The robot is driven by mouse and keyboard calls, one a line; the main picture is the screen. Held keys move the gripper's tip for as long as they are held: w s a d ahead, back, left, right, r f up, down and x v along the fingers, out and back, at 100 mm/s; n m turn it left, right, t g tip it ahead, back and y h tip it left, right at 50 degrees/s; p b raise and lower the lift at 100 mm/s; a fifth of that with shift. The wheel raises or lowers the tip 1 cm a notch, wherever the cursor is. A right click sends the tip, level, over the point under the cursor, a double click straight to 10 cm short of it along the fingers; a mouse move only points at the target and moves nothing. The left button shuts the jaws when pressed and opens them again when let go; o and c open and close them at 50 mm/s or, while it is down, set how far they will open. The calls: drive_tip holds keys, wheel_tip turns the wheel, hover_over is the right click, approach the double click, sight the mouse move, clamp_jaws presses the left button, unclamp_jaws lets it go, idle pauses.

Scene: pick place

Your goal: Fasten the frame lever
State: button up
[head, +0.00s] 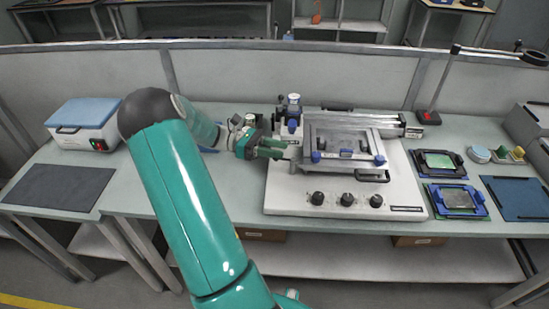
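A white bench machine (290,203) with a rectangular metal frame (350,131) stands on the table, right of centre. The frame lies roughly flat over the machine's base. Blue knobs (316,157) sit at its front corners, and a dark handle (373,178) is at its front edge. I cannot tell which part is the lever; it may be small or hidden. My green gripper (277,149) is at the left side of the frame, close to its left edge. Whether it touches anything, and whether its fingers are open, is too small to tell.
A blue-lidded white box (86,123) and a dark mat (58,188) are at the left. A low grey partition (220,75) runs behind. Black knobs (347,199) line the machine's front.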

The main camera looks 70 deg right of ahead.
drive_tip(key=s+a+r, duration=0.3)
drive_tip(key=a+r, duration=0.5)
drive_tip(key=a, duration=0.4)
drive_tip(key=shift+s, duration=0.15)
drive_tip(key=w+a+f+t+h, duration=0.2)
drive_tip(key=w+a+t, duration=1.15)
drive_tip(key=a, duration=0.25)
drive_tip(key=w+a+r+t, duration=0.2)
drive_tip(key=a+t, duration=0.1)
drive_tip(key=a, duration=0.3)
drive_tip(key=w+a+r+m+t+y, duration=0.1)
drive_tip(key=w+a+r+t, duration=0.1)
drive_tip(key=a, duration=0.5)
drive_tip(key=w+a+r+m+t+y, duration=0.1)
drive_tip(key=a+r+t, duration=0.2)
drive_tip(key=a+t, duration=0.2)
drive_tip(key=shift+w+a+r, duration=0.25)
drive_tip(key=shift+w+a, duration=0.15)
drive_tip(key=shift+a, duration=0.35)
